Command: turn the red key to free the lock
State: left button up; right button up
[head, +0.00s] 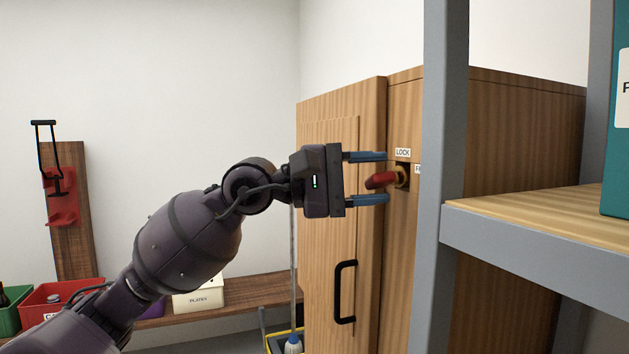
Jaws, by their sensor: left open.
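The key's handle lies between the fingertips, with a gap on both sides. My right gripper is not in view.
A grey shelf post (443,180) stands close to the right of the lock, with a wooden shelf (560,215) beyond it. The cabinet door has a black handle (345,292). A low bench at the left holds a red bin (62,296) and a PLATES box (198,297).

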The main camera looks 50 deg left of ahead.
pick_arm(q)
jog(key=p+v, duration=0.1)
jog(key=v, duration=0.9)
jog(key=shift+s+a, duration=0.25)
jog(key=shift+s, duration=0.05)
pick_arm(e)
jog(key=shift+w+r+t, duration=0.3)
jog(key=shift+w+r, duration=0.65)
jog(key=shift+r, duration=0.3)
